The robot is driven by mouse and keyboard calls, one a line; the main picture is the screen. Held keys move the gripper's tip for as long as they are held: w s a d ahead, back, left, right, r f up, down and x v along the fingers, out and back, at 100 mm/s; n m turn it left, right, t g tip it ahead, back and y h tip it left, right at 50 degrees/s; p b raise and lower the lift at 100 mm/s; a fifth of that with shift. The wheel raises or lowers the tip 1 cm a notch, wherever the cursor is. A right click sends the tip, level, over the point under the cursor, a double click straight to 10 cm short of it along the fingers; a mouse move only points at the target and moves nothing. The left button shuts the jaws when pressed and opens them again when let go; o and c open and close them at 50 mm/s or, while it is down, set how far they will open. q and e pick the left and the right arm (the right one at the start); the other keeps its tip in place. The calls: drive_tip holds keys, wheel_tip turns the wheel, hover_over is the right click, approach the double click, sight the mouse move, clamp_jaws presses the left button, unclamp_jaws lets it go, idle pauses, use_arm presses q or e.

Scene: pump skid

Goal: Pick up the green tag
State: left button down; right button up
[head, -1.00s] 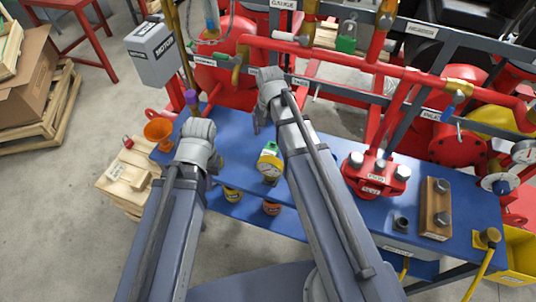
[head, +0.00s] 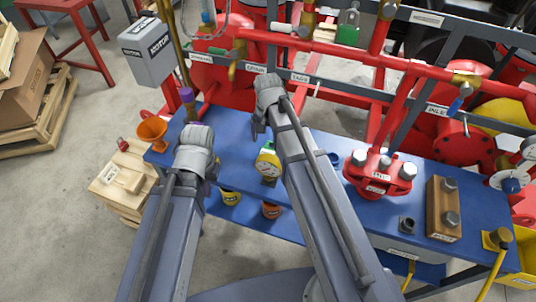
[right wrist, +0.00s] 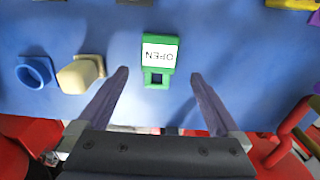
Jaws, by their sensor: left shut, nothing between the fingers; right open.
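In the right wrist view the green tag (right wrist: 158,60) lies on the blue bench top (right wrist: 225,60). It has a white label reading OPEN, upside down here, and a square hole at its near end. My right gripper (right wrist: 162,85) is open, with one finger on each side of the tag's near end in the picture. I cannot tell the height of the fingers above it. My left gripper (head: 212,170) is shut and empty at the bench's left part.
A blue ring (right wrist: 34,71) and a cream block (right wrist: 80,75) lie left of the tag. Red pipes (head: 350,55) run behind.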

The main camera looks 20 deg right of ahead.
sight(268, 151)
drive_tip(key=f+b, duration=0.5)
drive_tip(key=shift+s+f, duration=0.1)
drive_tip(key=shift+s, duration=0.1)
drive_tip(key=c, duration=1.4)
